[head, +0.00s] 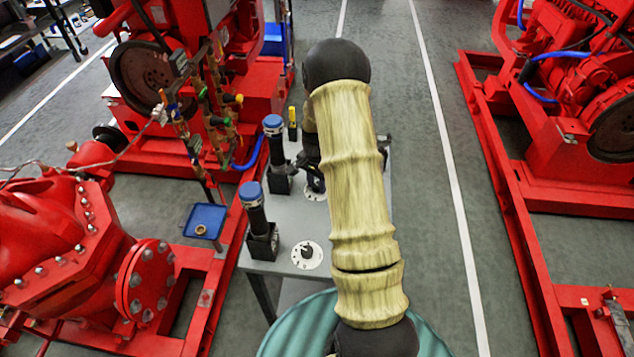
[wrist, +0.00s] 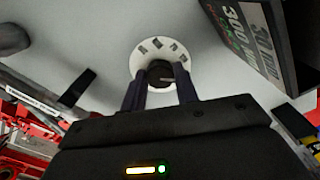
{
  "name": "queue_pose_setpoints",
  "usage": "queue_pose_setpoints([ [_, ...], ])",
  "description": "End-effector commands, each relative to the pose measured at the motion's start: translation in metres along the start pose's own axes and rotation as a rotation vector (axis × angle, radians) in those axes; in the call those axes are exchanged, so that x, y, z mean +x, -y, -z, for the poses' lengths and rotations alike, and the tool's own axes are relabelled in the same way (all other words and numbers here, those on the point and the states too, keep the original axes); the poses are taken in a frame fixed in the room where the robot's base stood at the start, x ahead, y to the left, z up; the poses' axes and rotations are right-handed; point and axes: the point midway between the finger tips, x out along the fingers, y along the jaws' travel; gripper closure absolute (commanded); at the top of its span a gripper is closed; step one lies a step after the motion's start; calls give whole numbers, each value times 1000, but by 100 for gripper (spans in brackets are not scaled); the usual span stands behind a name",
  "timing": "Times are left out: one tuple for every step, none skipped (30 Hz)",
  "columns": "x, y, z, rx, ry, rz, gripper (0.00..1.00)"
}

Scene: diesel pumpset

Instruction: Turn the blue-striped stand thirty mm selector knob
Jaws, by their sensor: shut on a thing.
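In the wrist view a black selector knob (wrist: 160,70) sits at the middle of a round white dial (wrist: 152,52) with dark marks. The two dark fingers of my gripper (wrist: 160,82) stand on either side of the knob and are shut on it. In the head view the same dial (head: 318,195) is partly hidden under my gripper and arm. A black block with white print reading "30 mm" and "300" (wrist: 252,40) stands close to the right of the dial in the wrist view. I cannot make out a blue stripe on it.
A second white dial with a black knob (head: 306,254) lies nearer on the grey table (head: 285,225). Two black stands with blue caps (head: 273,125) (head: 250,190) rise at its left side. A small yellow-topped item (head: 292,115) stands behind. Red pump machinery (head: 75,240) flanks the table.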

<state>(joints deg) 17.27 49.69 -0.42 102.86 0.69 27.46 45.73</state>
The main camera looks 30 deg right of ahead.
Motion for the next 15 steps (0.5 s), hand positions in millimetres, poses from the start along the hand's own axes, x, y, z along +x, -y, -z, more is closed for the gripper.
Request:
queue_pose_setpoints([
  [-1, 0, 0, -23, 0, 1, 93],
  [-1, 0, 0, -41, 0, 1, 93],
  [-1, 0, 0, -66, 0, 1, 93],
  [-1, 0, 0, -86, 0, 1, 93],
  [-1, 0, 0, -108, 0, 1, 93],
  [-1, 0, 0, -138, 0, 1, 93],
  [-1, 0, 0, -161, 0, 1, 93],
  [-1, 0, 0, -186, 0, 1, 93],
  [-1, 0, 1, -221, 0, 1, 93],
  [-1, 0, 1, -248, 0, 1, 93],
  [-1, 0, 1, -275, 0, 1, 93],
  [-1, 0, 1, -313, 0, 1, 93],
  [-1, 0, 1, -341, 0, 1, 93],
  [-1, 0, 0, -370, 0, 1, 93],
  [-1, 0, 0, -408, 0, 1, 93],
])
